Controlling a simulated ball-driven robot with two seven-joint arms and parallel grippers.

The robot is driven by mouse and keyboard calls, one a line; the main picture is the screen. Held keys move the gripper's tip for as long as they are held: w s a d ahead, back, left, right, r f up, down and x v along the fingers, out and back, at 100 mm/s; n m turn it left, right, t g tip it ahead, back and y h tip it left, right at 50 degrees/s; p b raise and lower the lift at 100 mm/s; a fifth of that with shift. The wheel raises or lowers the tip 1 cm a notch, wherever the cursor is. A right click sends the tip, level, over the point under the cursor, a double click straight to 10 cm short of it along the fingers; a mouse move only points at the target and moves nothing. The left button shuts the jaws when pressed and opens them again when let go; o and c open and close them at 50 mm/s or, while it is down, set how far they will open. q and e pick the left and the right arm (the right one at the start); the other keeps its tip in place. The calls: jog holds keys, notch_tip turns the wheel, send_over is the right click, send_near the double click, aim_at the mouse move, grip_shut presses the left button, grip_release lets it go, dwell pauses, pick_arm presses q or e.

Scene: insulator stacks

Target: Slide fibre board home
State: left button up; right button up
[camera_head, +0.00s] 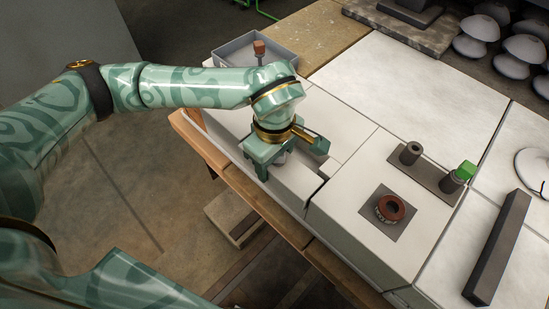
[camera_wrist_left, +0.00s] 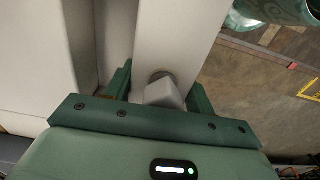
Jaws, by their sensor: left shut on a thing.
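The fibre board (camera_head: 298,185) is a pale white slab at the near edge of the bench top, under my left gripper. A grey knob (camera_wrist_left: 163,92) stands on it and shows between the fingers in the wrist view. My left gripper (camera_head: 274,168) points down and is shut on this knob; its fingers also show in the wrist view (camera_wrist_left: 160,88). The board (camera_wrist_left: 178,35) runs away from the knob there, with a narrow gap along its left side. In the head view a dark notch and seam separate its right end from the neighbouring white slab (camera_head: 350,215). My right gripper is not in view.
A grey tray (camera_head: 233,52) is at the back left. A dark plate with posts (camera_head: 425,176), a green block (camera_head: 466,170), a brown ring (camera_head: 390,208) and a long dark bar (camera_head: 497,246) lie to the right. The wide rear slab (camera_head: 410,85) is clear.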

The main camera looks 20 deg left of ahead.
pick_arm(q)
jog(key=shift+w+d, duration=0.2)
jog(key=shift+w, duration=0.4)
dwell(0.4)
jog(key=o, duration=1.1)
jog(key=shift+o, duration=0.2)
jog(key=shift+r, duration=0.2)
notch_tip(320, 180, up, 16)
jog(key=p, duration=0.6)
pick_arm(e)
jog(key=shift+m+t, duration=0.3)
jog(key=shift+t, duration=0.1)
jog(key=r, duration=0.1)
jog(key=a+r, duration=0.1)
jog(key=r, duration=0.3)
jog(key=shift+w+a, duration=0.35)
